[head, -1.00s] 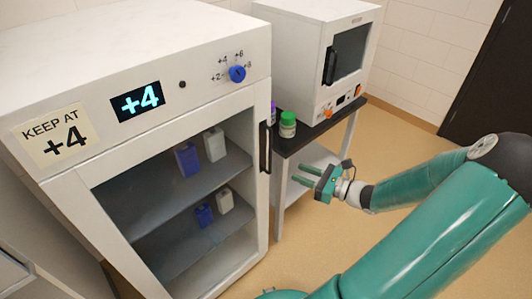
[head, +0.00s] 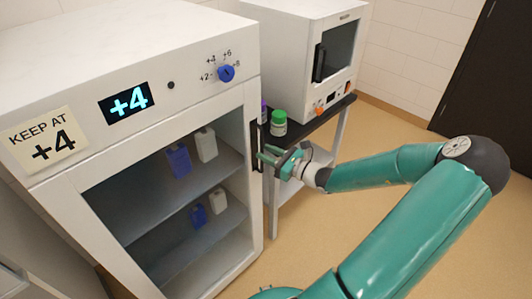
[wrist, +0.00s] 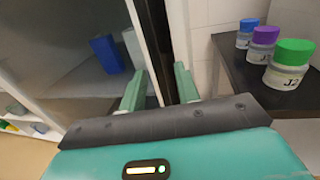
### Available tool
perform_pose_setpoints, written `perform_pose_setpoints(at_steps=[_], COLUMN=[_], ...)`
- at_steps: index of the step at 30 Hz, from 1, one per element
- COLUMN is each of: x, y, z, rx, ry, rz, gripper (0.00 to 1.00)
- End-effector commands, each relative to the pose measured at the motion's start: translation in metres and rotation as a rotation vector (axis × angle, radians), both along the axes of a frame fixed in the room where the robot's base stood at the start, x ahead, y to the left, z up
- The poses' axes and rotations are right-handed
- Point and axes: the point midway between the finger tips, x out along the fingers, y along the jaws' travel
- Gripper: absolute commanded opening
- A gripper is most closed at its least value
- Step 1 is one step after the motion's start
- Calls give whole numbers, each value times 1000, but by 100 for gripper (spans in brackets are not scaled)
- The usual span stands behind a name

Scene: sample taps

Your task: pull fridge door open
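The white fridge (head: 190,75) fills the left of the head view. Its glass-fronted door (head: 252,215) looks closed. A black vertical handle (head: 256,148) is on the door's right edge and also shows in the wrist view (wrist: 154,45). My gripper (head: 265,156) is at the handle. In the wrist view its two green fingers (wrist: 160,86) are apart, with the dark handle lying between their directions. I cannot tell whether either finger touches it. Through the glass, blue and white containers (head: 179,160) stand on the shelves.
A dark-topped table (head: 310,125) stands close right of the fridge. It holds a white oven-like appliance (head: 290,50) and small jars, including a green-lidded one (head: 278,123), near my gripper. Open floor (head: 400,125) lies to the right.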

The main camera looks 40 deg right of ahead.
Motion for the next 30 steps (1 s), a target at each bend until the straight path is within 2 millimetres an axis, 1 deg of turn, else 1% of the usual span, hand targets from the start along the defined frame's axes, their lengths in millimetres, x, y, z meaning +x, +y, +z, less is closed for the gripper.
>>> perform_pose_setpoints(at_steps=[1, 3, 11, 14, 15, 16, 30], x=[5, 8, 9, 9, 9, 9, 5], y=[2, 2, 2, 2, 2, 2, 1], z=[0, 0, 0, 0, 0, 0, 0], rx=[1, 0, 0, 0, 0, 0, 0], ry=[-1, 0, 1, 1, 1, 1, 1], rz=[1, 0, 0, 0, 0, 0, -5], gripper=[32, 32, 32, 14, 7, 1, 0])
